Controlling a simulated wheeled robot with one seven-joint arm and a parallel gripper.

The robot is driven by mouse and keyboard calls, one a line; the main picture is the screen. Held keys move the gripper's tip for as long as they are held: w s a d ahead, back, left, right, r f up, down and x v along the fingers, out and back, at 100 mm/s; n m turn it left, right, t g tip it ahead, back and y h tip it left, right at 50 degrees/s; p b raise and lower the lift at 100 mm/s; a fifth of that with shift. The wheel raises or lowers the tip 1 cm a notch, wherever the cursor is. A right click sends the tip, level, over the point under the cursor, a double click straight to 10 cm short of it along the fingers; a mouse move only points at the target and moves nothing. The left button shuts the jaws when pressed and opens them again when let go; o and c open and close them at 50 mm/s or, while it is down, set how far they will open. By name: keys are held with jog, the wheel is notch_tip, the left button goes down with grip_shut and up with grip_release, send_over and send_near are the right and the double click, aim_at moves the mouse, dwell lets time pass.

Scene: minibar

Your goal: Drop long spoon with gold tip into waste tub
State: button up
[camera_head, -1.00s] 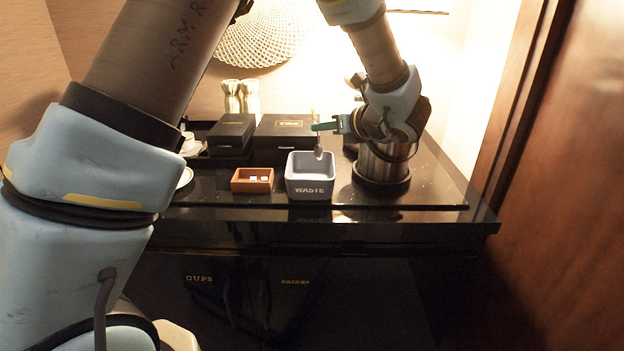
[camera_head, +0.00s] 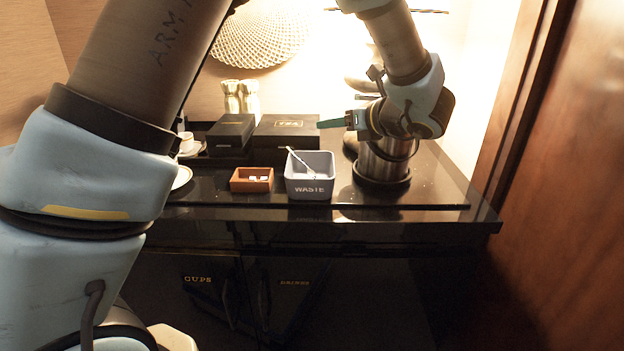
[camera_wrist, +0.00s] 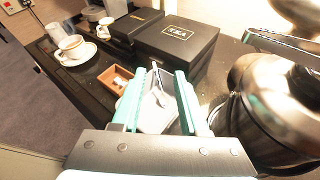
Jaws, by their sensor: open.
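The waste tub (camera_head: 309,190) is a grey square tub marked WASTE, near the front edge of the black counter. The long spoon (camera_head: 299,160) leans inside it, with its handle sticking up past the back left rim. Its lower end is hidden in the tub in the head view. In the wrist view the spoon (camera_wrist: 156,80) shows between my fingers, with the tub (camera_wrist: 158,118) below. My gripper (camera_head: 330,124) is open and empty, above and slightly right of the tub, apart from the spoon. It also shows in the wrist view (camera_wrist: 158,88).
A small orange-brown box (camera_head: 252,180) with white pieces stands left of the tub. A black TEA box (camera_head: 287,133) stands behind it. A metal kettle (camera_wrist: 275,105) stands close on the right. A cup on a saucer (camera_wrist: 74,48) is at the left.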

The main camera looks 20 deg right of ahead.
jog(key=b+v, duration=0.1)
jog(key=v, duration=0.6)
jog(key=w+a+f+n+g+y, duration=0.1)
jog(key=w+a+f+n+g, duration=0.3)
jog(key=a, duration=0.6)
jog(key=w+a+f+n+g+y, duration=0.15)
jog(key=a+f+n+g, duration=0.25)
jog(key=a+n, duration=0.5)
jog(key=s+a+f+n+g+h, duration=0.2)
jog(key=a+f+n+h, duration=0.1)
jog(key=a+n, duration=0.7)
jog(key=s+a+f+n+g+h, duration=0.1)
jog(key=s+a+f+n+h, duration=0.2)
jog(key=a+n, duration=0.8)
jog(key=shift+s+g, duration=0.2)
jog(key=shift+g, duration=0.2)
